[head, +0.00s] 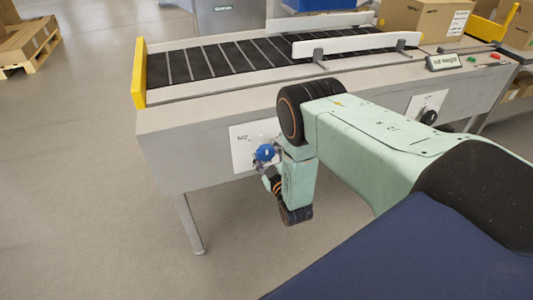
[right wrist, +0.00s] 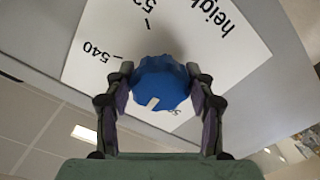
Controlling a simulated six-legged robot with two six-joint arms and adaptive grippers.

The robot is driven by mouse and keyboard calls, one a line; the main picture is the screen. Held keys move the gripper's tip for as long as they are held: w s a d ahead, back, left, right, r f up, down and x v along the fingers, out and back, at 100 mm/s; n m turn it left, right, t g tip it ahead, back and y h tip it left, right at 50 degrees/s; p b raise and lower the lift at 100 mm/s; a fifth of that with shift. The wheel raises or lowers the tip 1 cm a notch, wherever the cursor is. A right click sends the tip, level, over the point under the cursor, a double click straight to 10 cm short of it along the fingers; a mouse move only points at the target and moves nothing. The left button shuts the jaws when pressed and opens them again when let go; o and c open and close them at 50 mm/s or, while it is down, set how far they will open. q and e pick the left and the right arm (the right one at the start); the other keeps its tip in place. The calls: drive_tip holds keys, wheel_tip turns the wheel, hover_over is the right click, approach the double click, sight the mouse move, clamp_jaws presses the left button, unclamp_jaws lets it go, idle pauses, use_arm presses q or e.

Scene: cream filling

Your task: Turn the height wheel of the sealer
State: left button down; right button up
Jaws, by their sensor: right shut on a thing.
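The height wheel is a blue knob (head: 265,153) on a white dial plate (head: 243,148) on the front side of the sealer (head: 190,140). In the right wrist view the blue knob (right wrist: 161,84) sits between the two fingers, with a pale mark on its face. The plate there (right wrist: 235,65) shows "height" and scale numbers including 540. My right gripper (head: 268,168) is shut on the knob, with a finger on either side (right wrist: 160,98). My arm hides part of the plate in the head view. My left gripper is not in view.
A belt with white guide rails (head: 350,44) runs along the sealer's top, with a yellow end plate (head: 139,72). A second plate with a black knob (head: 428,117) is further right. Cardboard boxes (head: 425,18) stand behind.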

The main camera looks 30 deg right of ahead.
drive_tip(key=m, duration=0.3)
drive_tip(key=shift+m, duration=0.3)
drive_tip(key=m, duration=0.3)
drive_tip(key=shift+m+b, duration=0.3)
drive_tip(key=m, duration=0.6)
drive_tip(key=shift+a+m+b, duration=0.1)
drive_tip(key=shift+m+b, duration=0.2)
drive_tip(key=shift+b, duration=0.05)
drive_tip(key=m+b, duration=0.1)
drive_tip(key=m, duration=0.5)
drive_tip(key=m+b, duration=0.1)
drive_tip(key=m, duration=0.5)
drive_tip(key=shift+r+m, duration=0.1)
drive_tip(key=shift+m, duration=0.3)
drive_tip(key=o, duration=1.2)
